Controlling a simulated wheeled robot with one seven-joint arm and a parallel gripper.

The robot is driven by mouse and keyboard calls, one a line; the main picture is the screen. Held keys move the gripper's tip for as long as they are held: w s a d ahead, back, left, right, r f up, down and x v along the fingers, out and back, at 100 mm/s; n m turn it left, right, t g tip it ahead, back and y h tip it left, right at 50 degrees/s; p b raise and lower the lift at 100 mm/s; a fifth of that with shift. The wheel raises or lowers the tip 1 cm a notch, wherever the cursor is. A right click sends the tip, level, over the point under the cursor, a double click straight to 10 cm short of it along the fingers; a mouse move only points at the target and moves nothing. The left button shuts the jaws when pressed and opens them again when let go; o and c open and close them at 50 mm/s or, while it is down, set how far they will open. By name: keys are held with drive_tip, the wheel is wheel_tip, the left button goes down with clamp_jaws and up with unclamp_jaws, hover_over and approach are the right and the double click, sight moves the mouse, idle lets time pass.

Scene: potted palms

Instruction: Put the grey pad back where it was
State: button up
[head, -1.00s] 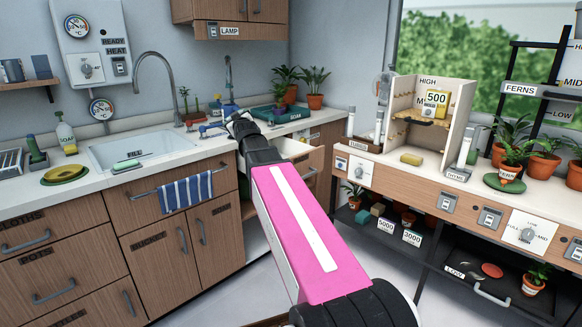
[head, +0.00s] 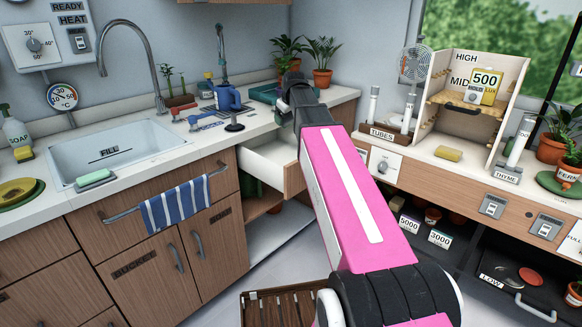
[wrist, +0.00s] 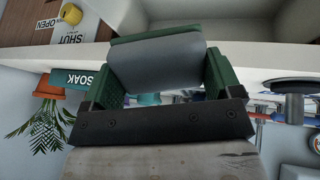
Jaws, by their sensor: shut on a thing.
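In the wrist view, my gripper (wrist: 157,72) is shut on a grey pad (wrist: 155,66). The pad sits between the two green-lined fingers, its smooth grey face toward the camera, with a green strip along its far edge. In the head view, the black end of my arm (head: 297,92) reaches over the counter's right end, near the open drawer (head: 285,178); the fingers and pad are hidden there. The wrist view shows a SOAK label (wrist: 79,79) left of the fingers and an OPEN/SHUT label (wrist: 66,38) at upper left.
The sink (head: 115,152) has a green-and-white sponge (head: 95,179) on its front rim. A blue watering can (head: 228,98) and potted palms (head: 322,60) stand at the counter's back. A yellow sponge (head: 448,154) lies on the right bench (head: 425,165). A slatted wooden tray (head: 285,310) is low in front.

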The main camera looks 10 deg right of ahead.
sight(289, 122)
drive_tip(key=s+g, duration=0.1)
drive_tip(key=s+f+g, duration=0.1)
drive_tip(key=s+g, duration=0.1)
drive_tip(key=g, duration=0.1)
drive_tip(key=shift+s+f, duration=0.2)
drive_tip(key=shift+f, duration=0.15)
drive_tip(key=shift+s+f+n+g+h, duration=0.1)
drive_tip(key=shift+s+f+g, duration=0.25)
drive_tip(key=shift+f, duration=2.1)
drive_tip(key=shift+s+f+n+g+h, duration=0.1)
drive_tip(key=shift+s+f+g, duration=0.3)
drive_tip(key=shift+f, duration=2.05)
drive_tip(key=shift+s+f+n+g+h, duration=0.1)
drive_tip(key=shift+s+f+g, duration=0.25)
drive_tip(key=shift+f, duration=2.1)
drive_tip(key=shift+f, duration=0.1)
drive_tip(key=o, duration=0.7)
drive_tip(key=shift+c, duration=0.2)
wheel_tip(289, 122, up, 12)
